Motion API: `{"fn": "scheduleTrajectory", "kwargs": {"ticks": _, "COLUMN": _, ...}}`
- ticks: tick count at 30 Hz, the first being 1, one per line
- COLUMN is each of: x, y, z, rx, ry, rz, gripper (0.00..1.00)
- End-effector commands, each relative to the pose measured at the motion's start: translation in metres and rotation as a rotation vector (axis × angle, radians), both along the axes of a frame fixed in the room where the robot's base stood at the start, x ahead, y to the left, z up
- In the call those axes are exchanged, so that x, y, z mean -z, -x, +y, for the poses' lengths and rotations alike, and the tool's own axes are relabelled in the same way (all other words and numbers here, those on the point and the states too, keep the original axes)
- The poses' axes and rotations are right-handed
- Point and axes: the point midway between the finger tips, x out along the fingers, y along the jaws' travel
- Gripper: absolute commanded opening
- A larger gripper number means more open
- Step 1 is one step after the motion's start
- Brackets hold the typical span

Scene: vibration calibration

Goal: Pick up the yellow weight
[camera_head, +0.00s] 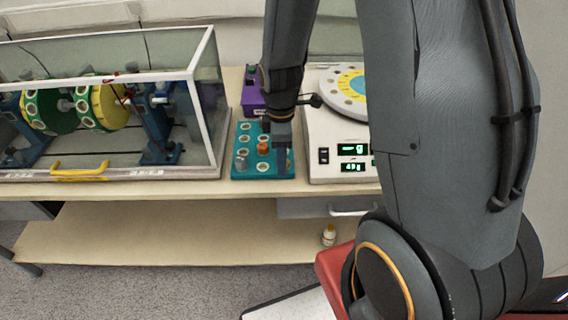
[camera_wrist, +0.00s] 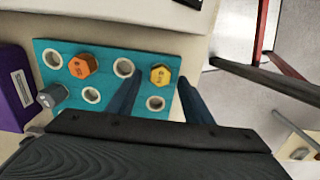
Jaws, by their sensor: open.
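The yellow weight (camera_wrist: 161,75) is a small hexagonal piece standing in a teal holder (camera_wrist: 185,108) with round white-rimmed holes. In the wrist view it lies between the tips of my open gripper (camera_wrist: 159,82), one finger on each side; I cannot tell whether either finger touches it. An orange weight (camera_wrist: 82,66) and a grey weight (camera_wrist: 51,95) stand in the same holder to the left. In the head view my gripper (camera_head: 282,155) points down over the right side of the holder (camera_head: 249,174) and hides the yellow weight.
A white scale (camera_head: 325,173) with green digits and a round dial stands right of the holder. A purple box (camera_head: 252,97) is behind it. A glass-walled rig (camera_head: 208,100) stands to the left. The bench's front edge (camera_head: 240,190) is close.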

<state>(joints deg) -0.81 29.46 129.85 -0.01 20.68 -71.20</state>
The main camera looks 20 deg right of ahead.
Motion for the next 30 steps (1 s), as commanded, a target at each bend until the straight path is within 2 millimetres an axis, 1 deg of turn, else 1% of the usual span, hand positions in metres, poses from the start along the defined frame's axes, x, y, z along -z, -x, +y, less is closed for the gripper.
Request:
{"fn": "scheduleTrajectory", "kwargs": {"ticks": 2, "x": 0.0, "y": 0.0, "z": 0.0, "rx": 0.0, "ry": 0.0, "rz": 0.0, "gripper": 0.46}}
{"fn": "scheduleTrajectory", "kwargs": {"ticks": 5, "x": 0.0, "y": 0.0, "z": 0.0, "rx": 0.0, "ry": 0.0, "rz": 0.0, "gripper": 0.31}}
{"fn": "scheduleTrajectory", "kwargs": {"ticks": 6, "x": 0.0, "y": 0.0, "z": 0.0, "rx": 0.0, "ry": 0.0, "rz": 0.0, "gripper": 0.24}}
{"fn": "scheduleTrajectory", "kwargs": {"ticks": 10, "x": 0.0, "y": 0.0, "z": 0.0, "rx": 0.0, "ry": 0.0, "rz": 0.0, "gripper": 0.03}}
{"fn": "scheduleTrajectory", "kwargs": {"ticks": 23, "x": -0.003, "y": 0.0, "z": 0.0, "rx": 0.0, "ry": 0.0, "rz": -0.001, "gripper": 0.03}}
{"fn": "scheduleTrajectory", "kwargs": {"ticks": 26, "x": -0.009, "y": -0.001, "z": 0.0, "rx": 0.0, "ry": 0.0, "rz": -0.002, "gripper": 0.03}}
{"fn": "scheduleTrajectory", "kwargs": {"ticks": 30, "x": -0.024, "y": -0.001, "z": 0.0, "rx": 0.0, "ry": 0.0, "rz": -0.004, "gripper": 0.03}}
